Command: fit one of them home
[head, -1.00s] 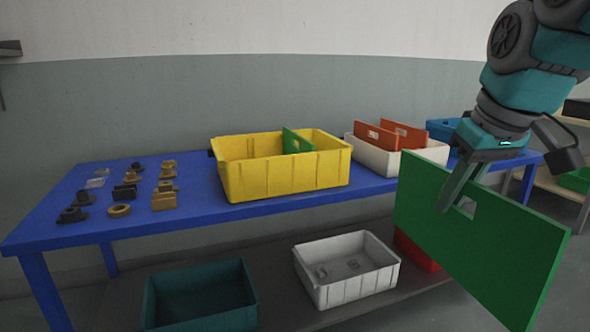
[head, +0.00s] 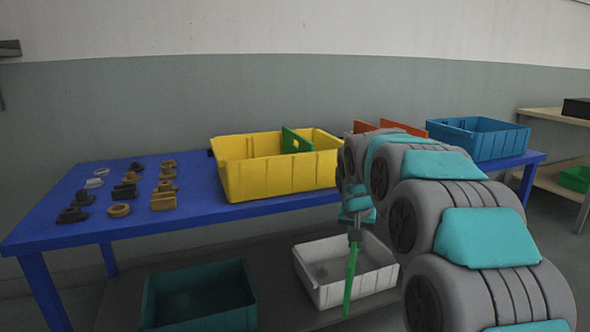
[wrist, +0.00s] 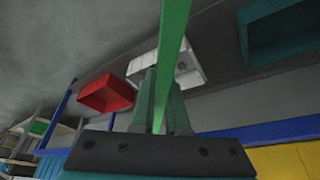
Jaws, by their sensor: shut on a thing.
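My gripper (head: 354,238) is shut on a green divider panel (head: 350,285), which hangs edge-on to the head camera in front of the table. In the wrist view the panel (wrist: 174,45) runs up from between the fingers (wrist: 160,105). A yellow bin (head: 285,178) stands on the blue table with a smaller-looking green divider (head: 297,141) upright in it. Orange dividers (head: 366,127) show behind my arm; the bin around them is hidden. A blue bin (head: 490,137) stands at the table's right end.
The blue table (head: 50,215) holds several small brown, black and clear parts on its left. Below are a teal bin (head: 200,318) and a white bin (head: 325,285); a red bin (wrist: 106,93) shows in the wrist view. A wooden shelf (head: 545,116) is at far right.

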